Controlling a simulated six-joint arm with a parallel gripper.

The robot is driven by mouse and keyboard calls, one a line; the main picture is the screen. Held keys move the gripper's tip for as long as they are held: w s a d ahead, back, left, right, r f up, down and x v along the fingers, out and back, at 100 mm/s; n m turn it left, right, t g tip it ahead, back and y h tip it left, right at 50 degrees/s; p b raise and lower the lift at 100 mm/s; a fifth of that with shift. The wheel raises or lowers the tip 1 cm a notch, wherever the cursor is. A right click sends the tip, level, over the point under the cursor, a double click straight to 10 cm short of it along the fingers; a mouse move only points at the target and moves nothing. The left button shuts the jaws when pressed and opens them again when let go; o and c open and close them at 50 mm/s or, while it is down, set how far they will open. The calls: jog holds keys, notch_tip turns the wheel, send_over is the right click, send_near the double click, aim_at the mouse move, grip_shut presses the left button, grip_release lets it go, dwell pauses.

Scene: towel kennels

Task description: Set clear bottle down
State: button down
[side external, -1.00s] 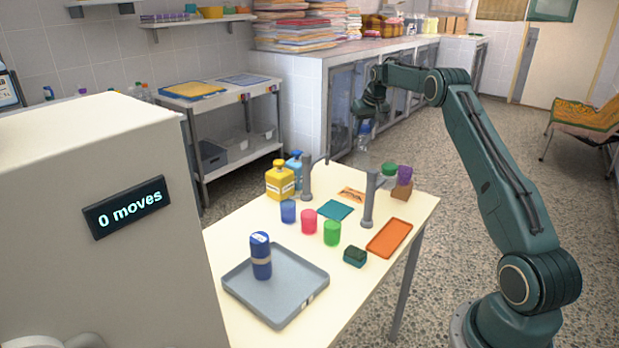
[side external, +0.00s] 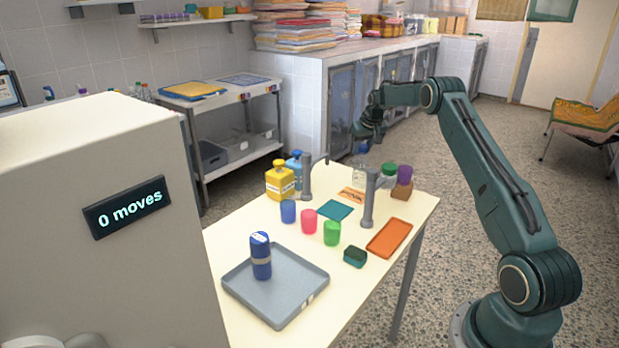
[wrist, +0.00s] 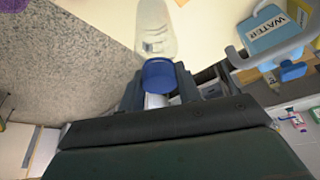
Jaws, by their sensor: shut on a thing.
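The clear bottle (side external: 359,176) hangs upright below my gripper (side external: 362,136), over the far end of the cream table (side external: 240,232). My gripper is shut on its blue cap, which shows between the fingers (wrist: 160,84) in the wrist view. There the clear body (wrist: 155,28) extends away from the cap over the cream surface. I cannot tell whether the bottle's base touches the table.
Grey posts (side external: 306,178) (side external: 368,205) stand near the bottle. An orange card (side external: 351,197) lies in front.

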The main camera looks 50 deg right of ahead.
jog(key=c, duration=1)
grip_release()
jog(key=shift+f, duration=0.1)
jog(key=shift+o, duration=0.2)
jog(key=v, duration=1.2)
